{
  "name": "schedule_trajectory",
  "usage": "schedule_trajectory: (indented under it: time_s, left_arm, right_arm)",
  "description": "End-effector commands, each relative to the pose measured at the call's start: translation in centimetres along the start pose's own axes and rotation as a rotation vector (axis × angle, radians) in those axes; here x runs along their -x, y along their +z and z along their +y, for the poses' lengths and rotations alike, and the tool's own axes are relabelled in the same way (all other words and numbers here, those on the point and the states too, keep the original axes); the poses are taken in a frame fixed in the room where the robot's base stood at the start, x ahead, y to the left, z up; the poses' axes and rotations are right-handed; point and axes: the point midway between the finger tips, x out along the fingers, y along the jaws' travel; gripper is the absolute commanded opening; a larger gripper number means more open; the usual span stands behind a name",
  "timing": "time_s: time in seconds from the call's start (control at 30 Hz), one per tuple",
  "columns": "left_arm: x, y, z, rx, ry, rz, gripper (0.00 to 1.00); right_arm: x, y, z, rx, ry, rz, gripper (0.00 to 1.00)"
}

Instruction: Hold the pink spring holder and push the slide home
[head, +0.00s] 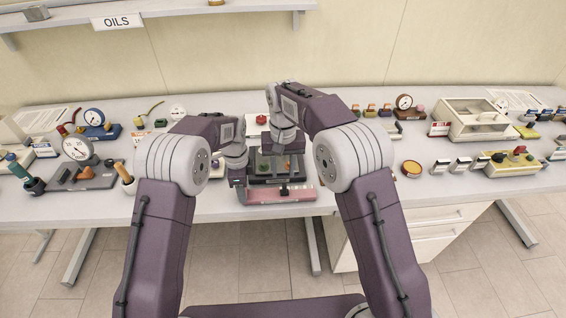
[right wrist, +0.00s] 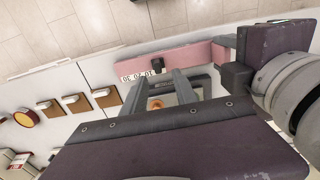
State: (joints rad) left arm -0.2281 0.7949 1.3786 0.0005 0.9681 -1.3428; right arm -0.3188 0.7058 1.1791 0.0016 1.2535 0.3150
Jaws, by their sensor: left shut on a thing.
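The pink spring holder (head: 275,193) lies at the table's front edge in the head view. In the right wrist view the pink bar (right wrist: 190,55) carries a small dark knob (right wrist: 157,65), seemingly the slide, beside a white number scale (right wrist: 143,75). My left gripper (head: 240,186) is shut on the holder's left end; its dark jaws (right wrist: 226,66) also show in the right wrist view. My right gripper (right wrist: 165,80) has its two grey fingers apart, close to the knob. I cannot tell whether they touch it. In the head view my arm mostly hides this gripper.
A dark tray (head: 270,178) sits just behind the holder. Gauges and tools stand left, with a round orange-topped piece (head: 411,168) and several small blocks to the right.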

Motion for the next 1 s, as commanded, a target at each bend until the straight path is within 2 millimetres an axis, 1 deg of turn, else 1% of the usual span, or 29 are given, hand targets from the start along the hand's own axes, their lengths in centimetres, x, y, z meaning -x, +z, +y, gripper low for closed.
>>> schedule_trajectory:
  time_s: [0.03, 0.1, 0.23, 0.37, 0.63, 0.67, 0.7, 0.73, 1.0]
  left_arm:
    - [-0.1, 0.1, 0.0, 0.000, 0.002, -0.001, 0.00]
    - [-0.1, 0.1, 0.0, 0.000, 0.002, -0.001, 0.00]
    - [-0.1, 0.1, 0.0, 0.000, 0.001, -0.001, 0.00]
    - [-0.1, 0.1, 0.0, 0.000, 0.001, -0.001, 0.00]
    - [-0.1, 0.1, 0.0, 0.000, 0.001, -0.001, 0.00]
    - [-0.1, 0.1, 0.0, 0.000, 0.001, -0.001, 0.48]
    - [0.0, 0.1, 0.0, 0.000, 0.001, -0.001, 0.59]
    - [0.0, 0.1, 0.0, 0.000, 0.001, -0.001, 0.65]
    - [0.0, 0.0, 0.0, 0.000, 0.000, -0.001, 0.65]
  right_arm:
    - [1.1, -0.1, 0.0, 0.000, -0.002, 0.005, 0.35]
    - [2.3, -0.1, 0.0, 0.000, -0.002, 0.003, 0.35]
    - [3.8, 0.0, 0.0, 0.000, -0.001, 0.002, 0.35]
    - [4.1, 0.0, 0.0, 0.000, -0.001, 0.000, 0.35]
    - [4.1, 0.0, 0.0, 0.000, 0.000, 0.000, 0.35]
    - [4.1, 0.0, 0.0, 0.000, 0.000, 0.000, 0.35]
    - [4.1, 0.0, 0.0, 0.000, 0.000, 0.000, 0.35]
    - [4.1, 0.0, 0.0, 0.000, 0.000, 0.000, 0.35]
    - [4.1, 0.0, 0.0, 0.000, 0.000, 0.000, 0.35]
